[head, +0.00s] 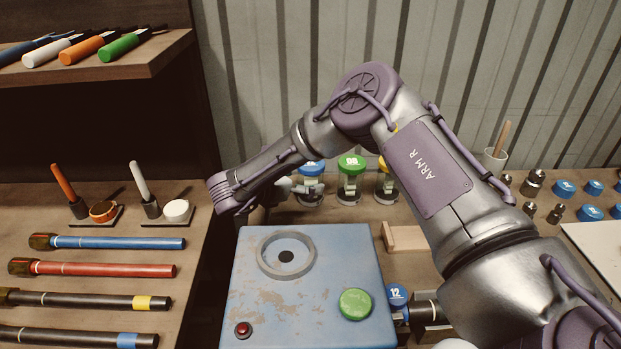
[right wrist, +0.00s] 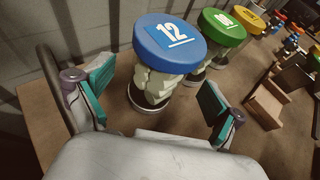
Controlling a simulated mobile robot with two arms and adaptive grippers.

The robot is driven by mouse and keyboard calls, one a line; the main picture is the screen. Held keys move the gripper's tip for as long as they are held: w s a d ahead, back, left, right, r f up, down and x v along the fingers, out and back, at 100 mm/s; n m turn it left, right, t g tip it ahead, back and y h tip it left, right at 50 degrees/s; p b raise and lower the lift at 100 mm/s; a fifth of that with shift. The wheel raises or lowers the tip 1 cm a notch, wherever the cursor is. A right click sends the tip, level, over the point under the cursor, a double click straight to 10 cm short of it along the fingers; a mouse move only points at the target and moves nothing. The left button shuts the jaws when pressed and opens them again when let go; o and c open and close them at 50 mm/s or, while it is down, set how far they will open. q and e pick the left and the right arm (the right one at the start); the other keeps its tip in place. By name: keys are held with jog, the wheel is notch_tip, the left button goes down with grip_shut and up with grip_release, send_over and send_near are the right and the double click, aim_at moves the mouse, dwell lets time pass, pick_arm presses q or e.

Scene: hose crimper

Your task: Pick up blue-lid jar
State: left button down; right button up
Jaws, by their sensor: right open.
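The blue-lid jar (right wrist: 169,44) is upright, with a white 12 on its lid and pale contents in its clear body. It also shows in the head view (head: 312,169), at the left end of a row of jars at the back. My right gripper (right wrist: 156,90) is open and empty, with a teal-padded finger toward each side of the jar. The jar appears just ahead of the fingertips, and no contact is visible. In the head view the right gripper (head: 283,188) is small and partly hidden by its wrist. My left gripper is not in view.
A green-lid jar (head: 351,167) stands close to the right of the blue-lid one, then a yellow-lid jar (right wrist: 250,21). A blue machine (head: 310,310) with a green button stands in front. The corrugated wall is behind.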

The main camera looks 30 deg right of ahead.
jog(key=x, duration=0.3)
jog(key=shift+w+d+p, duration=0.1)
jog(key=shift+d+p, duration=0.1)
jog(key=shift+p, duration=0.1)
jog(key=shift+c, duration=0.2)
jog(key=c, duration=1.4)
jog(key=shift+o, duration=0.2)
